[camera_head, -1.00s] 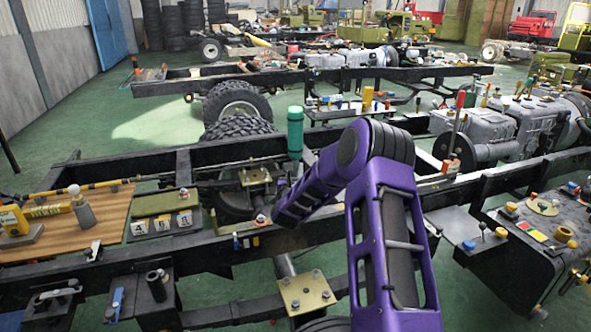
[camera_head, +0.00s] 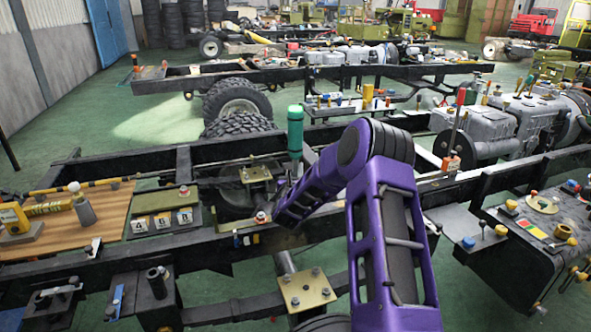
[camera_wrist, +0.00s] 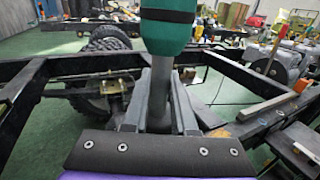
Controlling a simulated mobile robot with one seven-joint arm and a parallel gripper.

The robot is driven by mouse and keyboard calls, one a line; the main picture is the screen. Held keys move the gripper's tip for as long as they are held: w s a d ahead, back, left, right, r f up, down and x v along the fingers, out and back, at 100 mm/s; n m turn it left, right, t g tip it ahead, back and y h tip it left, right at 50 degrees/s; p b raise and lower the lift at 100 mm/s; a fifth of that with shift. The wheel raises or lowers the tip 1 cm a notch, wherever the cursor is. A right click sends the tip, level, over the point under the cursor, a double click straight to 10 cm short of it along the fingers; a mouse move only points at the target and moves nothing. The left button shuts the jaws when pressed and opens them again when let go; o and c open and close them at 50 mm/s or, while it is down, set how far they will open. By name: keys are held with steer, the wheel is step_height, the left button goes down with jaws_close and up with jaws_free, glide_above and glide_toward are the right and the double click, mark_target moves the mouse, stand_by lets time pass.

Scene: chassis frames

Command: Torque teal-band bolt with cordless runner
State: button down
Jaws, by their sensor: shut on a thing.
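A green cylindrical tool with a black band (camera_head: 295,128) stands upright beyond my purple arm; I take it to be the cordless runner. In the wrist view its green body (camera_wrist: 166,36) is cut off by the top edge, and its grey shaft (camera_wrist: 159,80) runs down between the fingers of my gripper (camera_wrist: 158,108). My gripper is shut on this shaft. The tool's lower end is hidden. I cannot make out a teal band on any bolt.
Black chassis rails (camera_head: 120,258) cross below and around my arm. A tyre (camera_head: 238,124) stands behind the tool. A dark tank (camera_head: 505,262) with fittings is at right.

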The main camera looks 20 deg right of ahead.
mark_target(295, 151)
steer(key=shift+s+f, duration=0.1)
steer(key=shift+f, duration=0.8)
stand_by(1.7)
steer(key=shift+r, duration=0.2)
stand_by(1.1)
steer(key=shift+r, duration=1.75)
steer(key=shift+r, duration=0.2)
steer(key=shift+r+p, duration=0.55)
steer(key=shift+r, duration=1.8)
steer(key=shift+f, duration=0.1)
